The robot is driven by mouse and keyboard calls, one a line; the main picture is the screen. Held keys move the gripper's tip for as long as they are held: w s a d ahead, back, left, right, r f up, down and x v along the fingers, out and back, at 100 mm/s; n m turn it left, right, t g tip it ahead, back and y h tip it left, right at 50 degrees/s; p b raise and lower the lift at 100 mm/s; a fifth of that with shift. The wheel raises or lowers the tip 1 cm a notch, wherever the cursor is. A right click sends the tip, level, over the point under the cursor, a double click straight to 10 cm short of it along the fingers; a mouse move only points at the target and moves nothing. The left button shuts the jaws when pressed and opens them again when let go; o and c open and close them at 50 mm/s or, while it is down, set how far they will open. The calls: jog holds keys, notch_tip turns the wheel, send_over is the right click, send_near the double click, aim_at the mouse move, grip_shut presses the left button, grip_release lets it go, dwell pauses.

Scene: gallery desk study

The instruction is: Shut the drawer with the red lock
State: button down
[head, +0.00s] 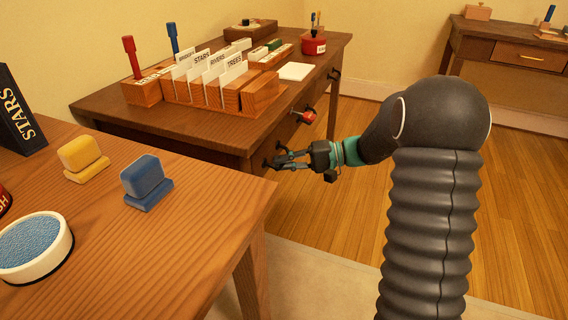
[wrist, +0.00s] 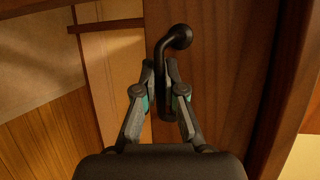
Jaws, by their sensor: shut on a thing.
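The dark wooden desk (head: 120,104) stands behind the near table, with its drawer side facing right. A red lock (head: 308,116) hangs on its drawer front, near the middle of that side. My gripper (head: 280,161) is at the desk's near end, left of and below the red lock. In the wrist view, my gripper (wrist: 165,92) is shut on a black drawer handle (wrist: 175,40), one finger on each side of its bar. The red lock is not in the wrist view. How far the drawers stand out is hard to tell.
The near table (head: 190,225) holds a yellow block (head: 82,155), a blue block (head: 146,178) and a round blue-topped dish (head: 34,245). Card trays (head: 205,85) and a red pot (head: 314,43) stand on the desk. Wooden floor (head: 345,215) is open beside the desk.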

jog(key=c, duration=1.3)
grip_release()
jog(key=shift+w+a, duration=0.1)
jog(key=shift+a, duration=0.25)
jog(key=shift+o, duration=0.2)
jog(key=shift+d, duration=0.2)
jog(key=d+r, duration=0.2)
jog(key=d, duration=0.9)
jog(key=shift+s+d, duration=0.35)
jog(key=shift+s, duration=0.05)
jog(key=shift+r, duration=0.1)
